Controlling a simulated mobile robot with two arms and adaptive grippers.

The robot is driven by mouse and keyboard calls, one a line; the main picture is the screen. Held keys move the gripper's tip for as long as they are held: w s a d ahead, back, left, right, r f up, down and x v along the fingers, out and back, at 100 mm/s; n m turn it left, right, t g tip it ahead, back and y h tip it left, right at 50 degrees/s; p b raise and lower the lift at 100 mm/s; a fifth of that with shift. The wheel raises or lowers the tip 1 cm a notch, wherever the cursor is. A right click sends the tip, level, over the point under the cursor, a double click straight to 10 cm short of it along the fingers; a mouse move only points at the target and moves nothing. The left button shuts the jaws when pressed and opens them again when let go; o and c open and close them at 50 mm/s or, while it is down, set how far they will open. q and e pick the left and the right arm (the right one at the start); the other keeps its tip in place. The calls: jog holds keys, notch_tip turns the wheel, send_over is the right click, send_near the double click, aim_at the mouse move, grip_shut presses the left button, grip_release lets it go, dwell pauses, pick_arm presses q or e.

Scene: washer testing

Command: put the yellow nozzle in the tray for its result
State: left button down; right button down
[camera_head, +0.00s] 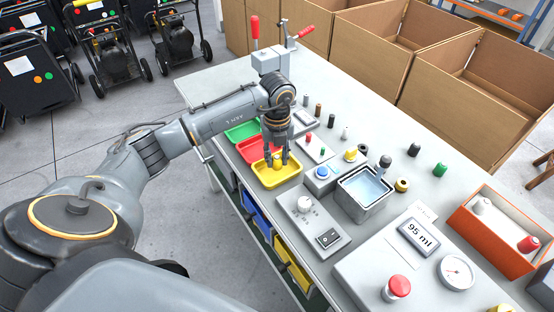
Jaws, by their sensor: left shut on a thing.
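My left gripper (277,164) points down over the yellow tray (268,185), at the left edge of the bench. It is shut on a small yellow nozzle (277,163), which shows between the fingertips. The nozzle is low over the tray; I cannot tell whether it touches the tray floor. The red tray (247,157) and the green tray (238,132) lie in a row behind the yellow one. My right gripper is not in view.
A water-filled metal basin (365,187), a blue button (322,172) and a switch box (312,222) stand right of the trays. Several nozzles stand farther back. A 95 ml display (420,236) and an orange bin (477,238) are at the right.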

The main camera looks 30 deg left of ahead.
aim_at(277, 156)
pick_arm(q)
jog(key=shift+f, duration=0.9)
jog(key=shift+f, duration=0.1)
jog(key=c, duration=1)
grip_release()
jog(key=shift+c, duration=0.2)
jog(key=shift+r, duration=0.25)
notch_tip(277, 156, up, 12)
jog(key=shift+f+b, duration=0.1)
jog(key=shift+b, duration=0.7)
